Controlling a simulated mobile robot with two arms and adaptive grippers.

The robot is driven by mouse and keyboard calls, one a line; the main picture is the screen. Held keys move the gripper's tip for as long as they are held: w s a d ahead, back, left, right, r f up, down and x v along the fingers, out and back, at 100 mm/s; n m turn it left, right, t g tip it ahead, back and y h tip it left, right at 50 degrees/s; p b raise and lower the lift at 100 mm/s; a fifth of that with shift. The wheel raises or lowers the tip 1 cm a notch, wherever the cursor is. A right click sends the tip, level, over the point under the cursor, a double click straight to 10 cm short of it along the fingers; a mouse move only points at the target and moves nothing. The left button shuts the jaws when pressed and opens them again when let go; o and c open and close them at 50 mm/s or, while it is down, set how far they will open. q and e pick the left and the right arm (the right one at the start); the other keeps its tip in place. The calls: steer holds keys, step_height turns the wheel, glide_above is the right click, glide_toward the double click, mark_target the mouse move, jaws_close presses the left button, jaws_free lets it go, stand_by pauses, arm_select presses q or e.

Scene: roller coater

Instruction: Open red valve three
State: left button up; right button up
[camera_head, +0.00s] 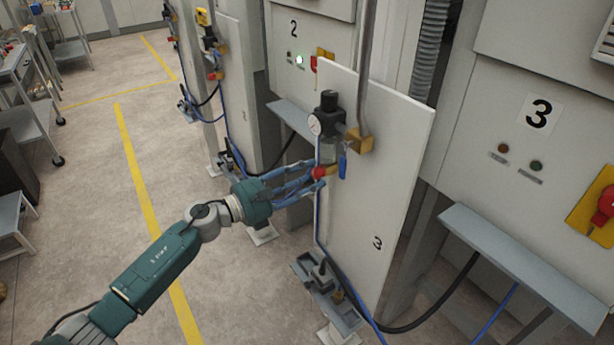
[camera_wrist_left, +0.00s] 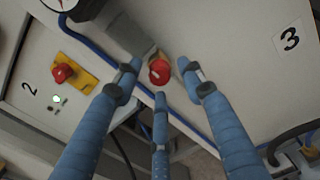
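The red valve (camera_head: 318,173) sits on the pipe fitting at the left edge of the white panel marked 3 (camera_head: 385,200), below a round gauge (camera_head: 315,124). My left gripper (camera_head: 310,176) reaches it from the left, its blue fingers at the valve. In the left wrist view the red valve (camera_wrist_left: 159,71) lies between the spread fingertips, with a finger on each side and a third below. Gaps show between the side fingers and the valve, so I see no grip on it. The valve's far side is hidden. My right gripper is not in view.
A blue handle (camera_head: 342,166) and brass fitting (camera_head: 358,141) are right beside the valve. A blue hose runs down the panel's edge. A grey shelf (camera_head: 520,260) juts out at right. Cabinet 2 (camera_head: 305,45) stands behind.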

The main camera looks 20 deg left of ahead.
arm_select(q)
jaws_close()
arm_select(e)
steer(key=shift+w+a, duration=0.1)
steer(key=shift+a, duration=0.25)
arm_select(q)
steer(key=shift+n, duration=0.4)
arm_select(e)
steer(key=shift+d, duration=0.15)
arm_select(q)
steer(key=shift+n, duration=1.4)
steer(key=n, duration=0.4)
steer(key=shift+n, duration=0.3)
steer(key=n+p, duration=0.2)
steer(key=n, duration=0.3)
steer(key=n+p, duration=0.1)
steer(key=n, duration=0.3)
steer(key=shift+f+n, duration=0.1)
steer(key=shift+n, duration=0.2)
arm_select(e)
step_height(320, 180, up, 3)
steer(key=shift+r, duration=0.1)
arm_select(q)
steer(key=shift+s, duration=0.1)
